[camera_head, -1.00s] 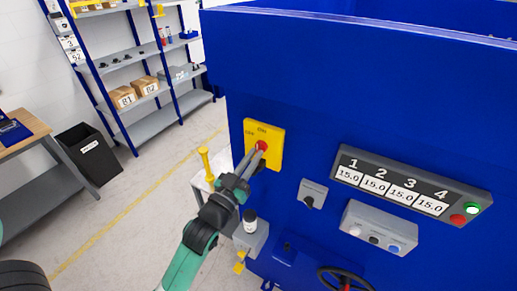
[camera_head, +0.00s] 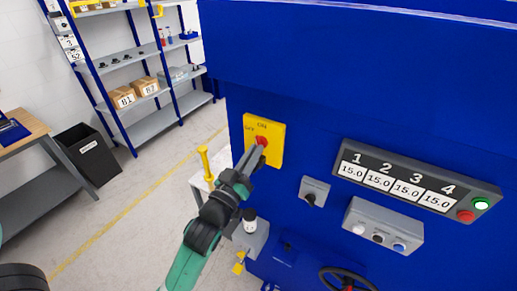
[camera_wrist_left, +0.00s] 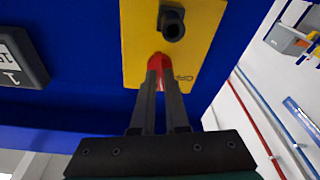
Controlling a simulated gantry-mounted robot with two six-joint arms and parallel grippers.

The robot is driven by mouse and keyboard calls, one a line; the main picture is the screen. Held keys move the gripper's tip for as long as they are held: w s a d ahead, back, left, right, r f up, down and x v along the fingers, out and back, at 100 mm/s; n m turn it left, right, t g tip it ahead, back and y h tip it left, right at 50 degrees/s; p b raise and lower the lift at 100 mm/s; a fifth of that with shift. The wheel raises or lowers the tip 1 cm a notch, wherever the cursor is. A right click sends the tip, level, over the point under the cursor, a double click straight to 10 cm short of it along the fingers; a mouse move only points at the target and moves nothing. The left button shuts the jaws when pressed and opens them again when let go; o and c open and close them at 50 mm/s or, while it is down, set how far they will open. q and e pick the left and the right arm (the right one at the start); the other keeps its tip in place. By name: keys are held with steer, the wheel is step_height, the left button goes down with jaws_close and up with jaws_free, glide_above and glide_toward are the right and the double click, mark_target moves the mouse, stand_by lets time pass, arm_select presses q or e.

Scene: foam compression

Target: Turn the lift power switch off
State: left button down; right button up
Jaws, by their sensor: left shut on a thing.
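The lift power switch is a yellow plate (camera_head: 277,134) with a red handle (camera_head: 262,140), set on the blue machine's front. OFF is marked at its upper left and ON at its top. The handle points up toward ON. My left gripper (camera_head: 257,151) is shut on the red handle, reaching it from below. In the left wrist view the fingers (camera_wrist_left: 160,85) close on the red handle (camera_wrist_left: 159,67), and a dark round knob (camera_wrist_left: 172,24) stands out from the yellow plate (camera_wrist_left: 205,30). The fingers partly hide the handle. My right gripper is not in view.
Right of the switch are a small grey selector box (camera_head: 314,191), a display panel (camera_head: 410,183) reading 15.0 with a lit green button, and a grey button box (camera_head: 383,229). A handwheel (camera_head: 345,280) is below.

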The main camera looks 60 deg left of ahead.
arm_select(q)
steer(key=n+b, duration=0.1)
steer(key=n, duration=0.1)
steer(key=shift+d+f+n+g+y, duration=0.1)
steer(key=shift+n+g+y, duration=0.2)
steer(key=shift+n+b, duration=0.4)
steer(key=shift+n, duration=0.3)
